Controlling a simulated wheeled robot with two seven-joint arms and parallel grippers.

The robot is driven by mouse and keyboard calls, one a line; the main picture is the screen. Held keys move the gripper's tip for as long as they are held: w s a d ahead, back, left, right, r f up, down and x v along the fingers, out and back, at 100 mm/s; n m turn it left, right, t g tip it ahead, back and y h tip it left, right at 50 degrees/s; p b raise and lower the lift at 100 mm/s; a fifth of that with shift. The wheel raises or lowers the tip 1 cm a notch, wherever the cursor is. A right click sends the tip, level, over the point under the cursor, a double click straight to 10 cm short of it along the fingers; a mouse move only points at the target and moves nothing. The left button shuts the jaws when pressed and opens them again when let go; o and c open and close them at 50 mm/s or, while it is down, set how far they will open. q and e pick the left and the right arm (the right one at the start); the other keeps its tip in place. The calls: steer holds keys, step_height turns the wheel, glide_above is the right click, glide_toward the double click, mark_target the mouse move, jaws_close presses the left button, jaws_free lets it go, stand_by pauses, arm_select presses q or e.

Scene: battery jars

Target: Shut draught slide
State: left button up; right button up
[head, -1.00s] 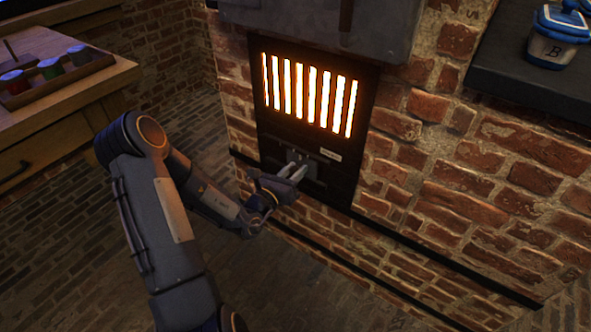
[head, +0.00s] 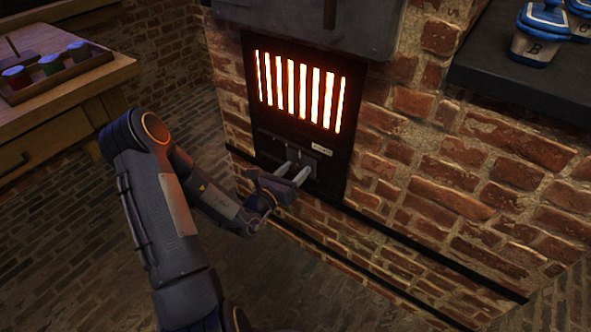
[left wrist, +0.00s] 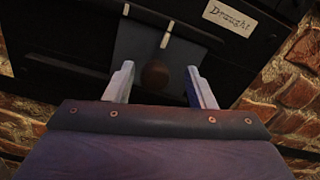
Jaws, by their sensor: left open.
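The draught slide (head: 297,152) is a grey plate low on the black furnace front, below the glowing grate. In the left wrist view the slide (left wrist: 140,45) carries a round brown knob (left wrist: 155,74) and a white mark. Another white mark sits up and left of it, out of line with it. The label "Draught" (left wrist: 230,17) is to the upper right. My left gripper (head: 298,167) is open at the slide, with one finger on each side of the knob in the wrist view. I cannot tell whether either finger touches it. My right gripper is not in view.
The glowing grate (head: 298,90) is above the slide, with brick wall (head: 440,215) around it. A dark ledge with blue-lidded jars (head: 540,35) is at the upper right. A wooden bench with a tray of coloured jars (head: 60,75) is at the left.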

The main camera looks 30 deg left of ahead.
arm_select(q)
steer(key=s+p, duration=0.1)
steer(key=s, duration=0.6)
steer(key=shift+a+p, duration=0.25)
steer(key=shift+p, duration=0.1)
steer(key=shift+s, duration=0.1)
steer(key=s+d+r+m+g+h, duration=0.3)
steer(key=d+r+m+g+h, duration=0.1)
steer(key=d+r+m+h, duration=0.4)
steer(key=s+d+r+m+g+h, duration=0.35)
steer(key=d+r+m+h, duration=0.2)
steer(key=d+m, duration=0.4)
steer(key=s+d+m+g+y, duration=0.1)
steer(key=s+m+g+y, duration=0.65)
steer(key=s+m, duration=0.65)
steer(key=a+m+t+y, duration=0.3)
steer(key=a+m+y, duration=0.1)
steer(key=a+m, duration=0.1)
step_height(320, 180, up, 34)
steer(key=p, duration=3.3)
steer(key=shift+s+a, duration=0.2)
steer(key=shift+s, duration=0.1)
